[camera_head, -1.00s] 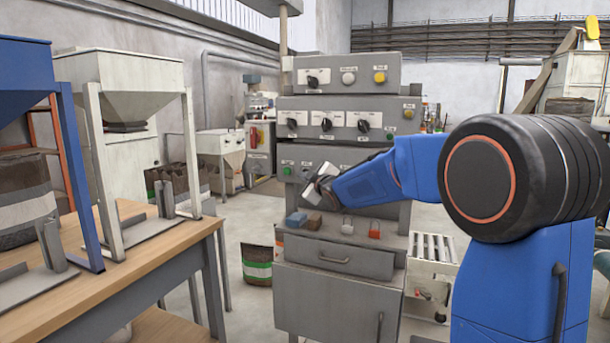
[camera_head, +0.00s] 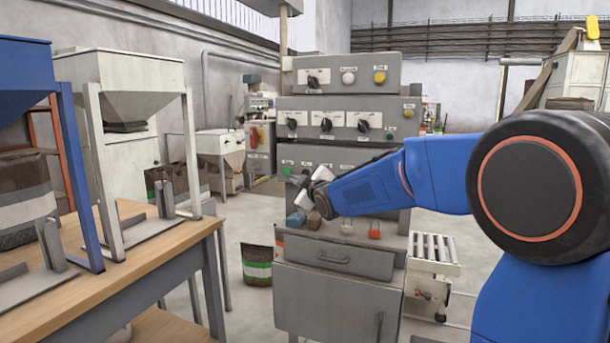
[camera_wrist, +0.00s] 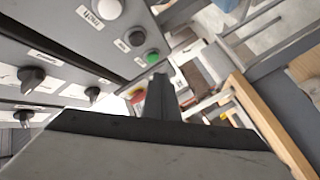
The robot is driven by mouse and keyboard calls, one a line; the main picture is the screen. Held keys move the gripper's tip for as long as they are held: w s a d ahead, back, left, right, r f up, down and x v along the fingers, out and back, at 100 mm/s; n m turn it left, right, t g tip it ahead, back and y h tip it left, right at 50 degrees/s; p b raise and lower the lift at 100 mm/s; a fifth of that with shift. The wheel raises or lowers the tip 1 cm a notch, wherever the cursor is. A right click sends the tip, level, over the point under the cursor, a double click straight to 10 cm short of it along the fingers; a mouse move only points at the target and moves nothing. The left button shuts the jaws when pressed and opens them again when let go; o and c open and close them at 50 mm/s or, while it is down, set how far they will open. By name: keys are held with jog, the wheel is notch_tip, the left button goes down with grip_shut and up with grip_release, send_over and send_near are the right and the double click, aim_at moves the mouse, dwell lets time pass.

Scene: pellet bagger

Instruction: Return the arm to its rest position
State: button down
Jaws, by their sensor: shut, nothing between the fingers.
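My blue arm reaches in from the right side of the head view, its elbow large at the right. My gripper (camera_head: 291,180) is shut and empty. In the head view it is in front of the lower panel of the grey control cabinet (camera_head: 340,282), above its small shelf. In the wrist view the shut dark fingers (camera_wrist: 158,98) point away from the camera, with the cabinet's panel on the left. A green button (camera_wrist: 152,57) and a white button (camera_wrist: 106,8) show on that panel. The fingers appear apart from the panel.
A wooden-topped table (camera_head: 150,255) with hoppers, one white (camera_head: 120,80), stands at the left. Small coloured blocks, including a red one (camera_head: 375,230), sit on the cabinet's shelf. A roller stand (camera_head: 432,255) is right of the cabinet. A bag (camera_head: 257,265) stands on the floor.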

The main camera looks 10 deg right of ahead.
jog(key=shift+s, duration=0.15)
jog(key=s+d+f+m+g+h, duration=0.1)
jog(key=s+f+m+g, duration=0.3)
jog(key=s, duration=1.3)
jog(key=s+d+f+m+g+h, duration=0.1)
jog(key=s+d+f+m+g, duration=0.3)
jog(key=s+f, duration=0.7)
jog(key=s+d+f+m+g+h, duration=0.1)
jog(key=s+f, duration=0.6)
jog(key=s, duration=1.8)
jog(key=d+m+g, duration=0.1)
jog(key=m+g, duration=0.1)
jog(key=g, duration=0.1)
jog(key=shift+d+f+m, duration=0.25)
jog(key=shift+d+m, duration=0.1)
jog(key=shift+m, duration=0.05)
jog(key=shift+d, duration=0.1)
